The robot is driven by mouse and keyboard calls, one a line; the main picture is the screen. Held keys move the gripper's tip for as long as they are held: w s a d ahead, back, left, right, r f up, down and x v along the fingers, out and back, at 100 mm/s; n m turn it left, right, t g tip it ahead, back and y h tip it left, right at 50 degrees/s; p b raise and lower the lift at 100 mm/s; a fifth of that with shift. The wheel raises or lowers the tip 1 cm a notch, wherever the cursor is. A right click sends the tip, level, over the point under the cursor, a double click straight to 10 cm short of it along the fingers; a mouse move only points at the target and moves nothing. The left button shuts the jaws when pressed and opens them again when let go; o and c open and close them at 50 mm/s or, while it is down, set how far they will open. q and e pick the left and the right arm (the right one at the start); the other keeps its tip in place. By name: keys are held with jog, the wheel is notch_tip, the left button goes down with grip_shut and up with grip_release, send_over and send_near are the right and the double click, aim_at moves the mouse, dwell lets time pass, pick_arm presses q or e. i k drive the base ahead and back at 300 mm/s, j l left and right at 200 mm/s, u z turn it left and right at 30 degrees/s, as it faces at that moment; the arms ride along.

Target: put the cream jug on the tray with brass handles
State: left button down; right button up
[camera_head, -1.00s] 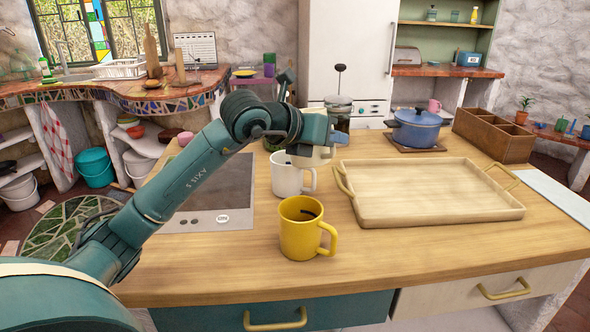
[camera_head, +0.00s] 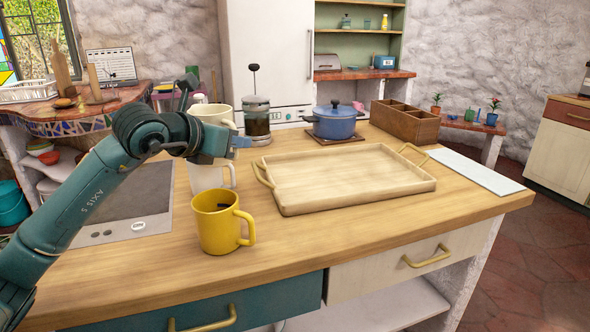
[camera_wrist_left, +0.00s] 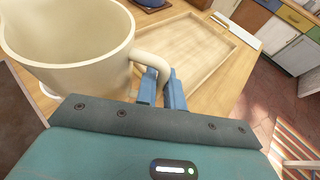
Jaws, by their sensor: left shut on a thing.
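The cream jug (camera_head: 213,112) is up off the counter, behind my left wrist in the head view. In the left wrist view the jug (camera_wrist_left: 75,50) fills the upper left, its open mouth up. My left gripper (camera_head: 238,143) is shut on the jug's handle; the blue fingers (camera_wrist_left: 162,88) close around it in the left wrist view. The wooden tray with brass handles (camera_head: 360,204) lies empty on the counter, right of the jug. It also shows in the left wrist view (camera_wrist_left: 222,40). My right gripper is out of view.
A yellow mug (camera_head: 217,225) stands left of the tray's near side, and a white mug (camera_head: 205,178) stands below the jug. Behind are a glass coffee press (camera_head: 257,122), a blue pot (camera_head: 334,123) and a wooden divided box (camera_head: 405,122). A hob (camera_head: 120,200) lies left.

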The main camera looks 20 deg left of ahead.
aim_at(377, 175)
jog(key=k, duration=0.35)
jog(key=i+l, duration=0.3)
jog(key=i+l+u, duration=0.1)
jog(key=i+l, duration=0.15)
jog(key=l, duration=0.25)
jog(key=i+l, duration=0.3)
jog(key=l, duration=0.15)
jog(key=i+l+u, duration=0.1)
jog(key=i+l, duration=0.15)
jog(key=l, duration=0.15)
jog(key=i+l, duration=0.25)
jog(key=l, duration=0.2)
